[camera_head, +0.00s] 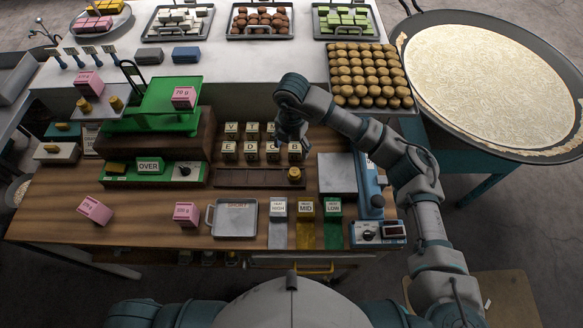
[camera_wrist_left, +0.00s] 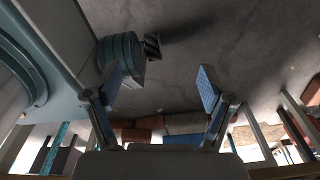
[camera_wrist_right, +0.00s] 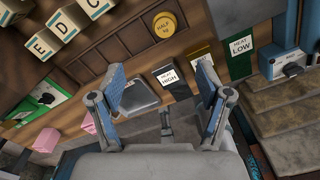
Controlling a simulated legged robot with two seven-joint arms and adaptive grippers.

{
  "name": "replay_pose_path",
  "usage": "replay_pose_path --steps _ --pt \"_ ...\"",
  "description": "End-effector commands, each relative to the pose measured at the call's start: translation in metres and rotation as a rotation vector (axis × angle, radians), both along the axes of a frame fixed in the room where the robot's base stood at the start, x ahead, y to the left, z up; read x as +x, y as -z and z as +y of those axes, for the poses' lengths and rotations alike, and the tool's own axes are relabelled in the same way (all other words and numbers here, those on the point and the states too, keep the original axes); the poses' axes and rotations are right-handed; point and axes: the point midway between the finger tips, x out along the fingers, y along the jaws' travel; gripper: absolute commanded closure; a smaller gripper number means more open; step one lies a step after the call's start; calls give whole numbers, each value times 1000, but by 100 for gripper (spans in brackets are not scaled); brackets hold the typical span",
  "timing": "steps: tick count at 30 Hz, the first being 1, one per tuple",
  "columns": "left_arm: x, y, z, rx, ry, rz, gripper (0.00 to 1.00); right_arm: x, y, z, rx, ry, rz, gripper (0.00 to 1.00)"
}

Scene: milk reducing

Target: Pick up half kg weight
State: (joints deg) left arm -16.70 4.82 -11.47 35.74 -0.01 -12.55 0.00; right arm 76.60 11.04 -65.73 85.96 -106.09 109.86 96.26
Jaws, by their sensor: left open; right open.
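The half kg weight (camera_head: 295,175) is a small gold cylinder at the right end of a dark slotted wooden strip on the bench. In the right wrist view its labelled round top (camera_wrist_right: 165,24) shows, beyond my fingertips. My right gripper (camera_head: 291,138) is above the lettered blocks, just behind the weight in the head view. In the right wrist view it (camera_wrist_right: 162,80) is open and empty, apart from the weight. My left gripper (camera_wrist_left: 160,85) is open and empty in the left wrist view, over grey floor. It is not seen in the head view.
Lettered blocks (camera_head: 249,150) stand behind the strip. A green balance (camera_head: 150,105) with pink weights is at left. A grey tray (camera_head: 234,219) and the labelled HIGH, MID and LOW blocks (camera_head: 306,208) are in front. A blue scale (camera_head: 368,185) stands at right.

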Motion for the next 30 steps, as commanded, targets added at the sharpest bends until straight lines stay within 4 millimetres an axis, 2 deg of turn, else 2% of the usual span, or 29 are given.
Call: replay_pose_path --steps 4,10,19,25,30 --pt "-19 -7 7 10 -1 27 18 0 36 -4 2 2 7 23" --pt "-21 -14 6 9 -1 31 18 3 79 -6 3 3 5 23" --pt "2 -22 -14 -18 -3 -3 18 3 106 0 -2 2 5 23" --pt "-1 -30 -7 -9 0 1 18 5 138 0 -2 2 5 23" --pt "-7 -31 1 1 0 10 18 6 148 -2 0 2 2 23"
